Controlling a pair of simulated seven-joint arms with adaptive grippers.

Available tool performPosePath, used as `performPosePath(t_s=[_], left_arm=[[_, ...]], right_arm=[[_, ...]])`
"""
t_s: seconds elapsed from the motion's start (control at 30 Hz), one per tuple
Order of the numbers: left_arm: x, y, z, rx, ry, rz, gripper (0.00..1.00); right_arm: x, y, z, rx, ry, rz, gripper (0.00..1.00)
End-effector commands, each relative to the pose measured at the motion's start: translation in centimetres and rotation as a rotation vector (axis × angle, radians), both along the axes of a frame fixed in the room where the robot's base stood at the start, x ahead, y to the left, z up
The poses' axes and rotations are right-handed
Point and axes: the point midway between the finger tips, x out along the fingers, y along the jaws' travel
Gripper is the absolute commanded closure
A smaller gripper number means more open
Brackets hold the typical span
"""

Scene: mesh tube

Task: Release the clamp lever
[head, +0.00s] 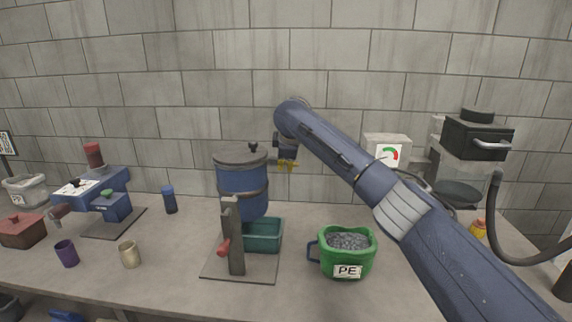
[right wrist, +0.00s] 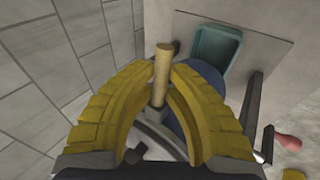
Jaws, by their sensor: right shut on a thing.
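The blue drum (head: 242,190) with a grey lid (head: 240,157) stands on a post over a base plate. My right gripper (head: 287,165), with yellow fingers, is just right of the drum near lid height. In the right wrist view its fingers (right wrist: 162,82) are closed around a tan rod (right wrist: 162,65), which looks like the clamp lever. The rod's lower end is by the drum's grey rim (right wrist: 150,138). In the head view the rod cannot be made out. A red-handled lever (head: 224,247) is on the front post; its red knob also shows in the wrist view (right wrist: 288,141). My left gripper is not in view.
A teal bin (head: 265,235) stands behind the post on the base plate (head: 240,272). A green PE bucket (head: 346,254) of grey pellets is to the right. A purple cup (head: 66,253) and a beige cup (head: 129,254) stand at left. The wall is close behind.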

Motion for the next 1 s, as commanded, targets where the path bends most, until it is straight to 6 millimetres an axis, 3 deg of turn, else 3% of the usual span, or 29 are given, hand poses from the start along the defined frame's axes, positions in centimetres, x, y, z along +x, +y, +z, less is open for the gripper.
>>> performPosePath(t_s=[0.03,0.23,0.63,1.0], left_arm=[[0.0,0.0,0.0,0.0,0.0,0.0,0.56],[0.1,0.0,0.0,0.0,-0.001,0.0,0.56],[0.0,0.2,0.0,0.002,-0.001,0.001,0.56],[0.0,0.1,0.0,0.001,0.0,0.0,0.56]], right_arm=[[0.0,-0.1,-0.1,-0.002,0.001,0.0,0.86],[0.0,0.0,-0.1,-0.001,0.001,0.0,0.63],[-0.5,-0.1,0.8,0.002,0.0,0.001,0.63],[-3.9,-0.6,5.9,0.001,-0.002,0.002,0.63]])
